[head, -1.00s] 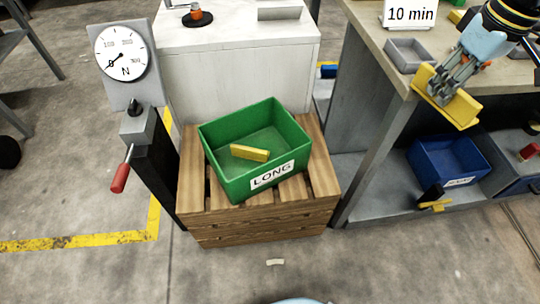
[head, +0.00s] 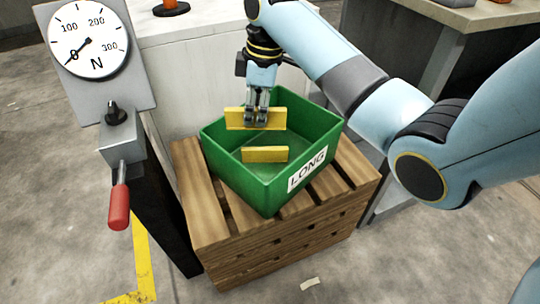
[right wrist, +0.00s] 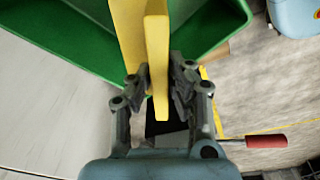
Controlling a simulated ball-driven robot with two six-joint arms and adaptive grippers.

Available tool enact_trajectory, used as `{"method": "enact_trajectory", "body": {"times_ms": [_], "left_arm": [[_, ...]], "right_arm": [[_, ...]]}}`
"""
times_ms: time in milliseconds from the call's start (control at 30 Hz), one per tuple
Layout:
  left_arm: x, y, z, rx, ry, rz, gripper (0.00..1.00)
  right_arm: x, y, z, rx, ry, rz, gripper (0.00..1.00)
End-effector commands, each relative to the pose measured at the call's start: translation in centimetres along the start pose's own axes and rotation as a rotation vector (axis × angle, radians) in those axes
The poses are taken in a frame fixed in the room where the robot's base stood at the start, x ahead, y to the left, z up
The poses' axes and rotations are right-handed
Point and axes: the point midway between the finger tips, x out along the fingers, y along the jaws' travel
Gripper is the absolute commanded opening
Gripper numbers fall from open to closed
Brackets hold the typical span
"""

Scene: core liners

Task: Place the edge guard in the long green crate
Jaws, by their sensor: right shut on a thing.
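My right gripper (head: 257,120) is shut on a yellow edge guard (head: 236,118), an angled strip. In the head view it holds the guard at the back part of the long green crate (head: 238,184), around rim height. The crate has a white LONG label. A second yellow piece (head: 265,155) lies inside the crate. In the right wrist view the fingers (right wrist: 160,82) pinch the guard (right wrist: 156,45) from both sides, with the green crate (right wrist: 65,40) beyond it. My left gripper is not in view.
The crate stands on a slatted wooden pallet box (head: 270,250). A force gauge (head: 88,40) on a post with a red-handled lever (head: 118,207) stands close on the left. A white cabinet (head: 200,60) is behind, and a workbench (head: 440,60) is at the right.

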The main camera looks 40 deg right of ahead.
Motion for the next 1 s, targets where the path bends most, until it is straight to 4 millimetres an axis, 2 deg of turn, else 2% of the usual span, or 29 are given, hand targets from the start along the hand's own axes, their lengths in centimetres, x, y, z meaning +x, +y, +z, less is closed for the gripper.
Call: {"method": "enact_trajectory", "body": {"times_ms": [167,333,433,600,867,1000], "left_arm": [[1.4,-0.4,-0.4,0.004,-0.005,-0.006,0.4],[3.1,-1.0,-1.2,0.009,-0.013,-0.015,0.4],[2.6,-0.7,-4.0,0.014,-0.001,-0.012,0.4],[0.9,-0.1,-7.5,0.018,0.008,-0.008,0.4],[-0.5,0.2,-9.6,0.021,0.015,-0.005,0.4],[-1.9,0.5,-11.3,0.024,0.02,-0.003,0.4]], "right_arm": [[3.8,-0.2,0.2,-0.021,-0.005,-0.009,0.0],[9.1,-0.3,1.1,-0.018,-0.005,-0.011,0.0],[11.4,-0.3,1.4,-0.018,-0.004,-0.01,0.0],[13.4,-0.2,1.7,-0.019,-0.002,-0.006,0.0],[14.7,-0.2,1.8,-0.018,-0.001,-0.004,0.0],[16.5,-0.2,2.2,-0.017,-0.003,-0.007,0.0]]}}
